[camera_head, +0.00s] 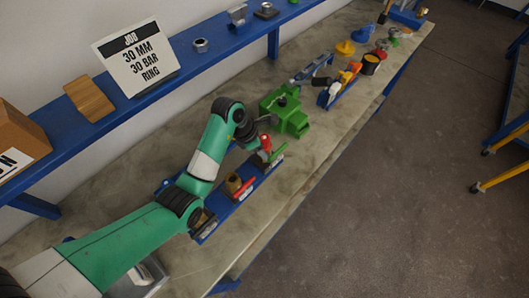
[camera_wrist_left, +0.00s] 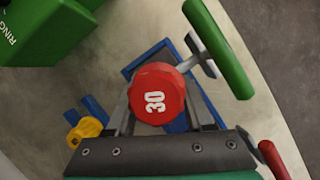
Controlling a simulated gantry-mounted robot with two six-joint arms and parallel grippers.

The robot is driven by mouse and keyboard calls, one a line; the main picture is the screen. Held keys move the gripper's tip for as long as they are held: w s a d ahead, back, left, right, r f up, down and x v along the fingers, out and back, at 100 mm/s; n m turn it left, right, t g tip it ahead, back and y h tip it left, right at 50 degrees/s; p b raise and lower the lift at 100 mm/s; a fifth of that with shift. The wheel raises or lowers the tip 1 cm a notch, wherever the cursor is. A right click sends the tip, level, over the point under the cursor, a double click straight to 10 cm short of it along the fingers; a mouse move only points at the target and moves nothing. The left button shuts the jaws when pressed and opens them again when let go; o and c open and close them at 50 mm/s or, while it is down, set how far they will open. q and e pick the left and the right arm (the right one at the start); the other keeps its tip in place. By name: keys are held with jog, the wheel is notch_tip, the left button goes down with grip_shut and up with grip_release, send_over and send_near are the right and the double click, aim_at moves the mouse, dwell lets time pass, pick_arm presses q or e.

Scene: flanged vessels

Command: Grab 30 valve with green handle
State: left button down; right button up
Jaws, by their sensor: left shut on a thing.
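The 30 valve (camera_wrist_left: 157,93) has a red cap marked 30. Its green handle (camera_wrist_left: 220,50) sticks out to the upper right on a metal stem. My left gripper (camera_wrist_left: 157,108) is shut on the valve, with one finger on each side of the red cap. In the head view, the valve's red part (camera_head: 265,144) shows at the far end of a blue rack (camera_head: 226,209), just below my left gripper (camera_head: 265,132). Whether the valve is clear of the rack cannot be told. My right gripper is not in view.
A second valve with a red handle (camera_head: 243,189) and brass body stands in the same rack. A green block-shaped container (camera_head: 290,118) stands just beyond. Another rack with colored parts (camera_head: 342,87) lies farther along the bench. A shelf with a ring sign (camera_head: 135,60) runs along the wall.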

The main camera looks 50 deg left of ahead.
aim_at(267, 136)
pick_arm(q)
notch_tip(267, 136, up, 9)
jog(key=shift+w+f+p, duration=0.1)
jog(key=shift+p, duration=1.1)
